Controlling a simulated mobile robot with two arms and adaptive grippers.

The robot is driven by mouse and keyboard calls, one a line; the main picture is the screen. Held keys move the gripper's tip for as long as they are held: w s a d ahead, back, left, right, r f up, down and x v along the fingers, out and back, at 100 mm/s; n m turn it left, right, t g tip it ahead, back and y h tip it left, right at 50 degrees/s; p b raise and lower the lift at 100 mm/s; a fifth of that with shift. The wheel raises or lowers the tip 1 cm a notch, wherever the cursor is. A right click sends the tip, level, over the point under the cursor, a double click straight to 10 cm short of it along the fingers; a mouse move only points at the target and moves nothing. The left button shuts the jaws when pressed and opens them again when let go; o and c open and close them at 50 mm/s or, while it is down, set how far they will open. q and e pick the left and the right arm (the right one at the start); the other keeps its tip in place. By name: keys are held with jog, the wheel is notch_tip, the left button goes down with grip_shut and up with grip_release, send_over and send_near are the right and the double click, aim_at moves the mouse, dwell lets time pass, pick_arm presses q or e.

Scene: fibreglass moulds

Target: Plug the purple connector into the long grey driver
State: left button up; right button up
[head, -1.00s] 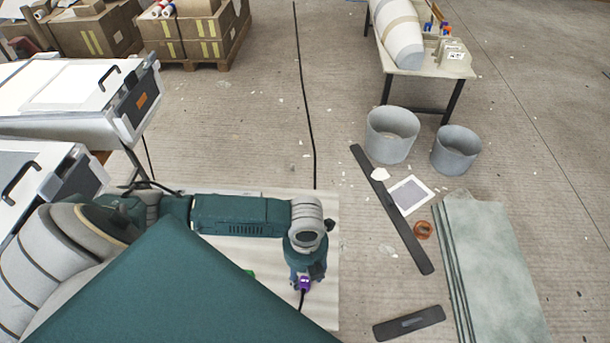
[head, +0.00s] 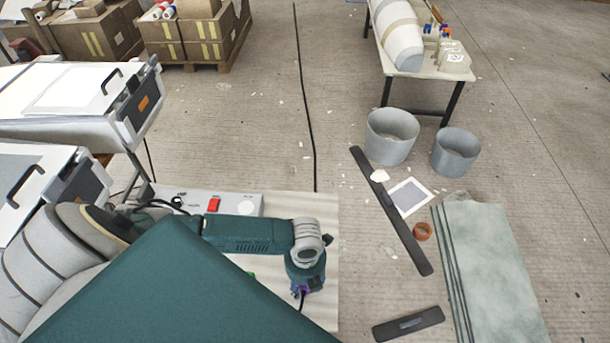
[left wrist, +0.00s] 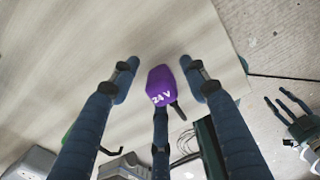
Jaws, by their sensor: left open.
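The purple connector (left wrist: 161,84), marked 24 V, shows between the spread fingers of my left gripper (left wrist: 158,65). The fingers stand apart from its sides. In the head view the connector (head: 302,288) is a small purple spot under my left gripper (head: 304,284), with a dark cable below it. A long grey box (head: 237,203) with a red switch lies at the back of the pale board, partly behind my left arm; I cannot tell whether it is the driver. My right gripper (left wrist: 277,98) shows at the right of the left wrist view, its fingers apart.
The pale board (head: 325,240) has bare room right of my left arm. A green thing (left wrist: 67,136) is partly hidden by a finger. Grey housings (left wrist: 122,167) show at the wrist view's bottom. Two grey buckets (head: 391,137) stand on the floor beyond.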

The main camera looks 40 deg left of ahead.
pick_arm(q)
jog(key=c, duration=1)
jog(key=shift+r, duration=0.15)
jog(key=shift+c, duration=0.2)
jog(key=shift+o, duration=0.2)
notch_tip(320, 180, up, 20)
jog(key=b, duration=0.1)
jog(key=shift+b, duration=0.35)
jog(key=shift+c, duration=0.5)
